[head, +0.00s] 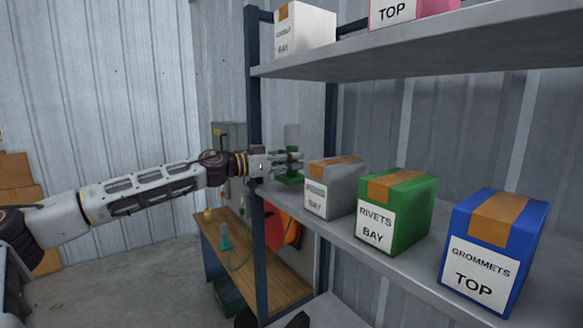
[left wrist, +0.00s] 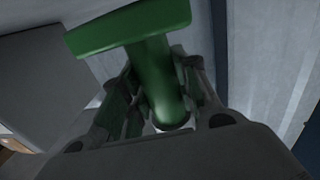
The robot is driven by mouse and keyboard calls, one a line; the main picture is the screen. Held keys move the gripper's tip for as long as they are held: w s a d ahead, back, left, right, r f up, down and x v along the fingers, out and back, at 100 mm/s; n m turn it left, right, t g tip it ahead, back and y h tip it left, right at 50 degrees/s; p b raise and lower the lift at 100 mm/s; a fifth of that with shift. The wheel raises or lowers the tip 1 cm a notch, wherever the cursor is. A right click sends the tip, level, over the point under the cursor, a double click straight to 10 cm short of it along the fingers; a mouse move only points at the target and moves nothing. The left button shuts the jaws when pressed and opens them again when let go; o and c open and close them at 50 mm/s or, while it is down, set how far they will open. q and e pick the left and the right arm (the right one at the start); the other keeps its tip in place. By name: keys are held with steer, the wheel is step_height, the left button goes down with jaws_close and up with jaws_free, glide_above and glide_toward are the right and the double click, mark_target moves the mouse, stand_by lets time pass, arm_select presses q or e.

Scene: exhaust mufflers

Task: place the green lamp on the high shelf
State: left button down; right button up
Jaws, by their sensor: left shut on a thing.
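The green lamp (head: 290,178) has a green base and stem with a clear grey top, and it stands upright in the head view. My left gripper (head: 290,159) reaches in from the left past the shelf post and is shut on the lamp's stem. In the left wrist view the green lamp (left wrist: 160,75) lies between the fingers, its wide base toward the top. The lamp is at the left end of the middle shelf (head: 340,232); I cannot tell whether its base touches the board. The high shelf (head: 420,52) is above it. My right gripper is not in view.
A grey box (head: 316,200), a green rivets box (head: 374,227) and a blue grommets box (head: 474,275) stand on the middle shelf. A white box (head: 290,38) and a pink box (head: 393,12) stand on the high shelf, with bare board rightward. A workbench (head: 283,285) stands behind.

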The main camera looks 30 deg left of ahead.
arm_select(q)
steer(key=shift+f, duration=1.05)
steer(key=shift+f, duration=0.15)
steer(key=c, duration=1.1)
jaws_free()
